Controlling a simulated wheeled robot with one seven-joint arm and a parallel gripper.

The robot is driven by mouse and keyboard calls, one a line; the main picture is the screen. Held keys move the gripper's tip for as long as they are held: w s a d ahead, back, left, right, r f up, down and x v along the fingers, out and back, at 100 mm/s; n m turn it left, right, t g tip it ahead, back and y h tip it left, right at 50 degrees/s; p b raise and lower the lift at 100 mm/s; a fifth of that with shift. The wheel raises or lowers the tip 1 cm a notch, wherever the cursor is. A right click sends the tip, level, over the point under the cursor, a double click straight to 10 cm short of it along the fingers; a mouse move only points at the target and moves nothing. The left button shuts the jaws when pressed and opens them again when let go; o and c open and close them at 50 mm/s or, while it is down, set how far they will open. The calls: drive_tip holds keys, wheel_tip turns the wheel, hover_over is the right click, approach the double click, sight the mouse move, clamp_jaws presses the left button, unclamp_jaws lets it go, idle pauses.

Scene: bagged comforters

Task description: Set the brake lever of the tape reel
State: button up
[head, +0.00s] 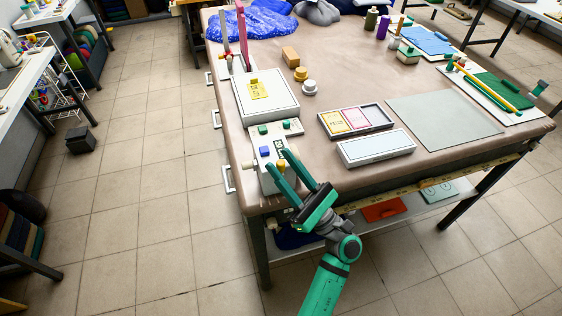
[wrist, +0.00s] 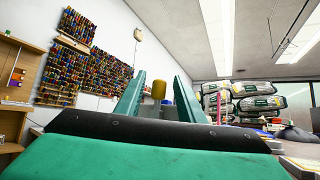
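My gripper (head: 278,159) is open and empty, at the table's near left corner. Its two green fingers point up and away, in front of a pale panel with a blue block and green knobs (head: 262,178).
A white box with a yellow tag (head: 284,105) lies beyond the panel. A tray with yellow and pink cards (head: 375,129) and a pale box (head: 395,156) lie to the right. A grey-green mat (head: 440,115) is bare.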

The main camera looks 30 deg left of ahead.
drive_tip(key=v, duration=0.9)
drive_tip(key=shift+d+f, duration=0.15)
drive_tip(key=shift+d, duration=0.1)
drive_tip(key=s+d+f+n+t+h, duration=0.6)
drive_tip(key=s+d+f+n+h, duration=0.1)
drive_tip(key=s+h, duration=0.5)
drive_tip(key=s+d+f+n+t+h, duration=0.6)
drive_tip(key=s+d+f+n+h, duration=0.2)
drive_tip(key=s+n+h, duration=0.4)
drive_tip(key=shift+s+d+f+n+h, duration=0.15)
drive_tip(key=shift+s+d+n+h, duration=0.15)
drive_tip(key=shift+d+h, duration=0.4)
drive_tip(key=shift+w+a, duration=0.1)
drive_tip(key=shift+w, duration=0.05)
idle(1.0)
